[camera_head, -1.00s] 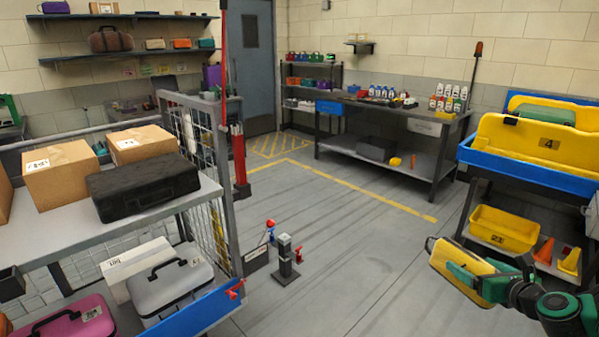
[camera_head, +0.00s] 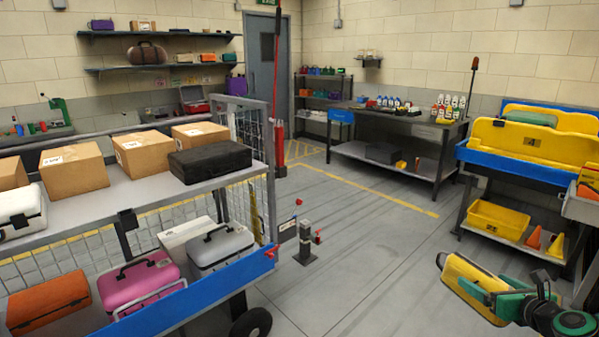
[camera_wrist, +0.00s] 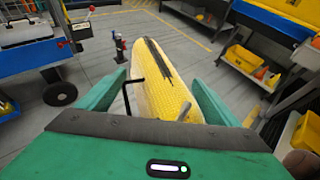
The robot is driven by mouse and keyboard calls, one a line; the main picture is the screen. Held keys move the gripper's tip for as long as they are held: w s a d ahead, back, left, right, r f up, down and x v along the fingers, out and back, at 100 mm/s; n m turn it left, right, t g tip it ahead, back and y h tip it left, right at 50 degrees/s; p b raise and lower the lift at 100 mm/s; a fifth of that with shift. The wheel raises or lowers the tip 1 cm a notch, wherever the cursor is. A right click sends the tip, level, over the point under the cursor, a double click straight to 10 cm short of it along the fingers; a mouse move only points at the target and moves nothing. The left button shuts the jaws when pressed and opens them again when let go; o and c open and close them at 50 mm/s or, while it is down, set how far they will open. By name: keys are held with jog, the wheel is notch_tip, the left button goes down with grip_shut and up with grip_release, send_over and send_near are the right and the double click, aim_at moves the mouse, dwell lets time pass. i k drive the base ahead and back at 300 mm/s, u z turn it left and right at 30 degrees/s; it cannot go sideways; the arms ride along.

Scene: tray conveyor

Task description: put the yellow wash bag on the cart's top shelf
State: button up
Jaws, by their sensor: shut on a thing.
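The yellow wash bag (camera_head: 470,283) is held in my gripper (camera_head: 482,292) at the lower right of the head view, above the floor. In the wrist view the bag (camera_wrist: 165,85) lies between the two green fingers, with a dark zip on top and a black handle at its left side. The cart (camera_head: 265,175) stands at the left with a grey top shelf and a lower shelf with a blue edge. Its top shelf carries several cardboard boxes (camera_head: 73,169), a black case (camera_head: 210,161) and a white case (camera_head: 20,212). My gripper is well to the right of the cart.
The cart's lower shelf holds a silver case (camera_head: 220,247), a pink case (camera_head: 140,282) and an orange case (camera_head: 48,302). A small grey post (camera_head: 305,243) stands on the floor between the cart and the bag. A rack with yellow trays (camera_head: 535,142) is at right. Open floor lies between.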

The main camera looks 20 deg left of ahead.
aim_at(111, 200)
jog(key=u, duration=0.1)
jog(key=k, duration=0.2)
jog(key=u, duration=1.35)
jog(key=i, duration=0.9)
